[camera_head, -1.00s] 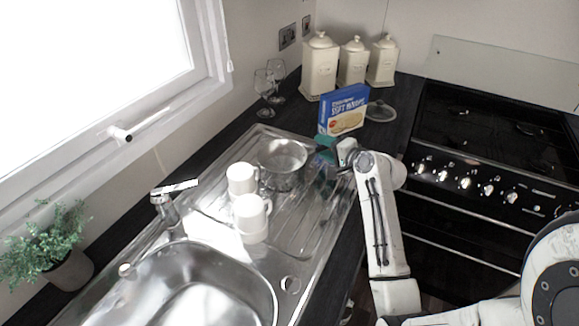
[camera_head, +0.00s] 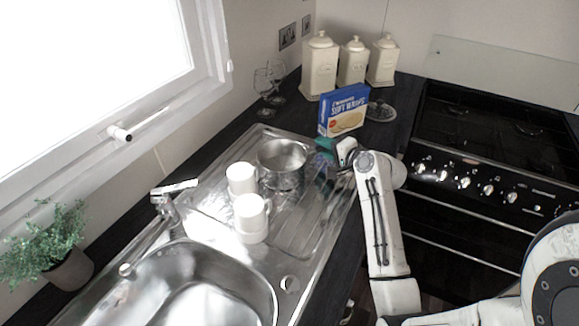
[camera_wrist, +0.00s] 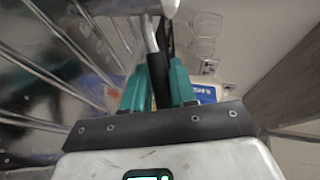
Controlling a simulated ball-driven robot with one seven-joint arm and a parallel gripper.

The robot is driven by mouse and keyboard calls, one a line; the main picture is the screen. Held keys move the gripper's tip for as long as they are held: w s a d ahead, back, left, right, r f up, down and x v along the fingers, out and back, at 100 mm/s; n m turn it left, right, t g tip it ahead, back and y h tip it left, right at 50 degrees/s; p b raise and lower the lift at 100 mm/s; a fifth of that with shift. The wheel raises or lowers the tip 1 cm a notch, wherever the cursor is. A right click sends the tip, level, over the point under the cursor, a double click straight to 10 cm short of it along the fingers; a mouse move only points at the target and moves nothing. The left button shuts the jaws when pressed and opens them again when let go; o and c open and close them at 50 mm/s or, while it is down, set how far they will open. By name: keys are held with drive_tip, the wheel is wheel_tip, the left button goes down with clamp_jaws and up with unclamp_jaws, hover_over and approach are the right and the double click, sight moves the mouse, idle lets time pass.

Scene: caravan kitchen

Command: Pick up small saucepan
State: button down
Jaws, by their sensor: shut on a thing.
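The small saucepan (camera_head: 282,178) is a shiny steel pot standing upright on the sink's drainer, behind two white mugs. My gripper (camera_head: 325,153) is at its right side, with teal fingers partly hidden by my wrist. In the wrist view my gripper (camera_wrist: 156,78) has its teal fingers on either side of the dark handle grip, shut on it. A metal stem runs from the grip to the saucepan (camera_wrist: 113,5), whose edge shows at the top. I cannot see any gap under the pan.
White mugs (camera_head: 251,213) stand close in front of the pan. A blue wraps box (camera_head: 343,110) is just behind my gripper. Wine glasses (camera_head: 268,82), cream canisters (camera_head: 352,63) and a glass lid (camera_head: 380,111) are at the back. The sink bowl (camera_head: 200,290) is empty.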

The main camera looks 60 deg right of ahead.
idle(0.5)
drive_tip(key=shift+r, duration=0.15)
drive_tip(key=shift+r+b, duration=0.3)
drive_tip(key=shift+r, duration=1)
drive_tip(key=s+r+b, duration=0.1)
drive_tip(key=s+r, duration=0.9)
drive_tip(key=s, duration=0.3)
drive_tip(key=shift+s, duration=0.4)
drive_tip(key=shift+s+a+r, duration=0.1)
drive_tip(key=shift+a, duration=0.05)
idle(0.4)
